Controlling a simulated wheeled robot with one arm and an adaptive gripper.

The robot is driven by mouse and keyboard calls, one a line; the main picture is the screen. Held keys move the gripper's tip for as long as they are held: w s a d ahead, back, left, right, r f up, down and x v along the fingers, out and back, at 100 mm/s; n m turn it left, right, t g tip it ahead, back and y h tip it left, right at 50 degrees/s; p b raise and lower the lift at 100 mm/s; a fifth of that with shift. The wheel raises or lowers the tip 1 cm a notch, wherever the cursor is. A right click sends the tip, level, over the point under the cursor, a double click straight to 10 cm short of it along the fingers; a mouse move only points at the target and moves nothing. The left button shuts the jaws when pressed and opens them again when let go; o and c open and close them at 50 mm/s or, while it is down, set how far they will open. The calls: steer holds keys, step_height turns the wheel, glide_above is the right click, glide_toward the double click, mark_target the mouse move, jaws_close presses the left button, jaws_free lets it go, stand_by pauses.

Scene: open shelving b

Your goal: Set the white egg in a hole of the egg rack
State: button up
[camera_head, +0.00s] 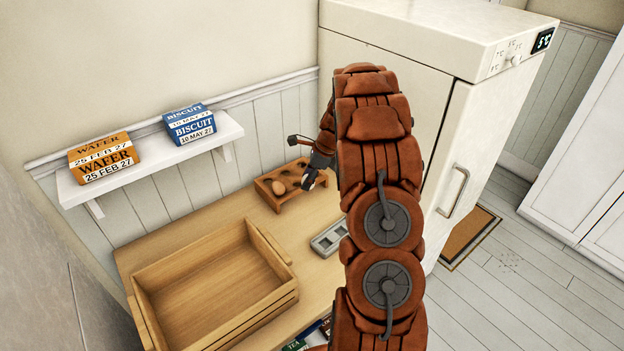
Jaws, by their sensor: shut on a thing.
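The egg rack (284,200) is a low brown wooden stand with dark holes, at the back of the wooden table against the panelled wall. A tan egg (278,187) sits in its left part. My gripper (308,179) is over the right end of the rack, small and partly behind my arm. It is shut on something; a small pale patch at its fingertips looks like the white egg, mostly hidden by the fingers. I cannot tell whether it touches the rack.
An empty wooden crate (149,305) fills the table's front left. A grey tray with compartments (324,241) lies right of it, partly behind my arm. A wall shelf (150,167) holds a wafer box (102,158) and a biscuit box (190,125). A white fridge (400,50) stands right.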

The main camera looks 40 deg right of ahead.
steer(key=w+d+f, duration=0.2)
steer(key=w+d, duration=0.1)
steer(key=w, duration=0.6)
steer(key=shift+p, duration=0.35)
steer(key=shift+w, duration=0.1)
stand_by(0.4)
steer(key=shift+f+b, duration=0.65)
steer(key=shift+f, duration=1.8)
stand_by(2.0)
steer(key=o, duration=0.8)
steer(key=shift+d, duration=0.1)
steer(key=v, duration=1.2)
